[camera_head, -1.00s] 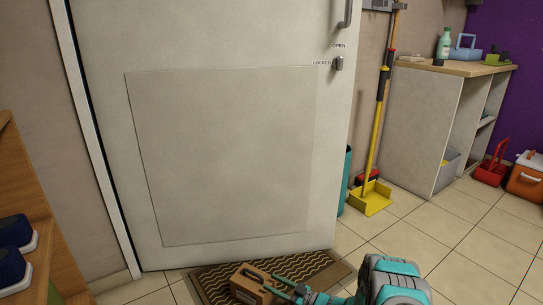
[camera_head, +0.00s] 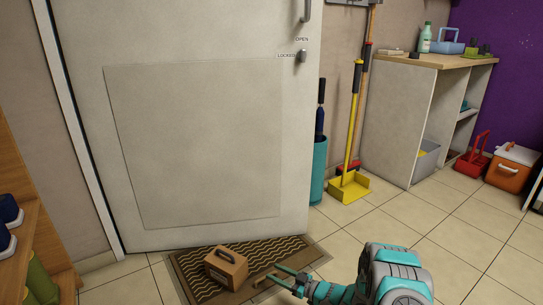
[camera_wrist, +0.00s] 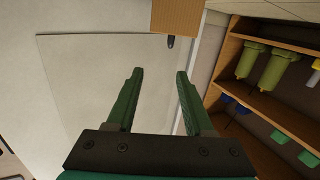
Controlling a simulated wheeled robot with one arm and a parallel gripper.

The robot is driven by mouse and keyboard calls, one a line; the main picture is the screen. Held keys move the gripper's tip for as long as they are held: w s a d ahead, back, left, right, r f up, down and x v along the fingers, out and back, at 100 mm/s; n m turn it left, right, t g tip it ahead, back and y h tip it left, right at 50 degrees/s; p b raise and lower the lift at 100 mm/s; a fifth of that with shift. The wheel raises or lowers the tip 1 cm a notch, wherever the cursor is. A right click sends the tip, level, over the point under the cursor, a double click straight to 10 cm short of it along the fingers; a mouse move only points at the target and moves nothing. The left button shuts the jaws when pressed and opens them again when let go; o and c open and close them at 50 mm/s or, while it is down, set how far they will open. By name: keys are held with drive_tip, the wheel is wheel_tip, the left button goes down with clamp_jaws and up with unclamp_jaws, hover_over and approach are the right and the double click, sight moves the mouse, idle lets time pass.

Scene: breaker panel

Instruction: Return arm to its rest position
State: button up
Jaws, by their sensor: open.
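My gripper (camera_head: 268,276) is low in the head view, over the right part of the doormat. Its two green fingers are spread, with nothing between them. A brown box (camera_head: 226,270) with a handle on top sits on the mat, just left of my fingertips and apart from them in the picture. In the wrist view my gripper (camera_wrist: 160,72) also shows open and empty, with a pale panel behind it. A brown block is cut off at the top edge there; I cannot tell whether it is the box.
A closed door (camera_head: 200,150) stands behind the patterned doormat (camera_head: 270,252). A teal bin (camera_head: 319,165), yellow dustpan (camera_head: 349,187) and shelf cabinet (camera_head: 400,120) stand right of it. A wooden rack (camera_head: 22,250) with footwear is at left.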

drive_tip(key=w+d+r+m+h+p, duration=0.2)
drive_tip(key=w+d+r+h+p, duration=0.1)
drive_tip(key=w+d+r+h, duration=0.65)
drive_tip(key=s+d+r+m+g+h+p, duration=0.1)
drive_tip(key=s+d+r+m+h, duration=0.15)
drive_tip(key=s+d+r, duration=0.45)
drive_tip(key=s+d+r+m+h+p, duration=0.2)
drive_tip(key=s+d+r+h, duration=0.15)
drive_tip(key=r, duration=0.65)
drive_tip(key=s+r+m+g+h+p, duration=0.1)
drive_tip(key=s+r+g, duration=0.15)
drive_tip(key=s, duration=0.45)
drive_tip(key=s+d+r+m+g, duration=0.1)
drive_tip(key=s+r, duration=0.3)
drive_tip(key=s, duration=0.2)
drive_tip(key=s+r+m+g+h+p, duration=0.1)
drive_tip(key=s+r, duration=0.2)
drive_tip(key=s, duration=0.4)
drive_tip(key=s+a+r+g+y+p, duration=0.1)
drive_tip(key=s+a+r+g, duration=0.1)
drive_tip(key=s, duration=0.7)
drive_tip(key=s+a+r+m+g+y, duration=0.1)
drive_tip(key=s+a+r, duration=0.1)
drive_tip(key=s, duration=0.8)
drive_tip(key=s+a+r+m+g+y+p, duration=0.1)
drive_tip(key=s+a+r+g, duration=0.1)
drive_tip(key=s, duration=0.7)
drive_tip(key=shift+s+a+r+g+p, duration=0.2)
drive_tip(key=shift+a+r+g+p, duration=0.2)
drive_tip(key=shift+a, duration=0.7)
